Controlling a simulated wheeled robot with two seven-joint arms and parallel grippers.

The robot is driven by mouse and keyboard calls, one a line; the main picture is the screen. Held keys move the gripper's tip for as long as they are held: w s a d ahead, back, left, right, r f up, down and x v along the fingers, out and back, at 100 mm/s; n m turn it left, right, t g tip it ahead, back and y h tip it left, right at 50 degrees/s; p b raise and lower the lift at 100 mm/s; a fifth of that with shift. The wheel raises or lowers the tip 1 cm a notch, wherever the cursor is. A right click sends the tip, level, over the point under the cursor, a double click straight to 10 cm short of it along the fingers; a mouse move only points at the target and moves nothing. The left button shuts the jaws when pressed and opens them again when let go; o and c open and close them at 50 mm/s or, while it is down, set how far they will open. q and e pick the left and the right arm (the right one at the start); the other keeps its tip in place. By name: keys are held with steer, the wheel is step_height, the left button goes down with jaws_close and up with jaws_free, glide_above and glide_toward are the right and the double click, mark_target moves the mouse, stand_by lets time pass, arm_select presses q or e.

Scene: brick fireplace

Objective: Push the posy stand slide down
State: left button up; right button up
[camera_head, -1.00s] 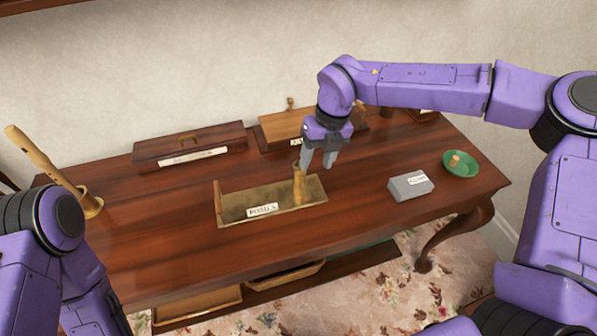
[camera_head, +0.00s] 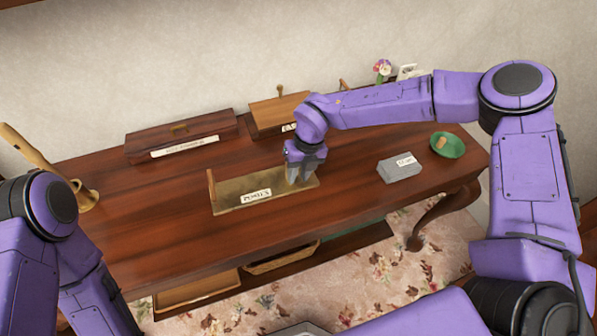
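A posy of pink and white flowers (camera_head: 383,68) shows at the back right, above my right arm. My arm hides what is below it, so I cannot make out a slide. My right gripper (camera_head: 303,178) points down at the right end of a shallow brass-coloured tray (camera_head: 232,203) with a label on its front. A yellowish upright piece stood at that end earlier; the fingers now largely cover it. I cannot tell whether they grip it. Only my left arm's links show at the left; its gripper is out of view.
On the wooden table (camera_head: 130,215) are a long dark box (camera_head: 180,140) and a lighter wooden box (camera_head: 275,112) at the back. A grey labelled block (camera_head: 399,170) and a green dish (camera_head: 447,145) are at the right. A wooden recorder-like piece (camera_head: 30,148) stands at the left.

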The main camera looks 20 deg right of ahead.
mark_target(300, 176)
jaws_close()
step_height(300, 176, down, 3)
steer(key=shift+f+b, duration=0.2)
steer(key=shift+b, duration=0.95)
steer(key=shift+s+r, duration=0.1)
steer(key=o, duration=0.5)
jaws_free()
steer(key=shift+o, duration=0.2)
step_height(300, 176, up, 10)
steer(key=d+b, duration=0.1)
steer(key=d, duration=0.1)
steer(key=shift+r, duration=0.15)
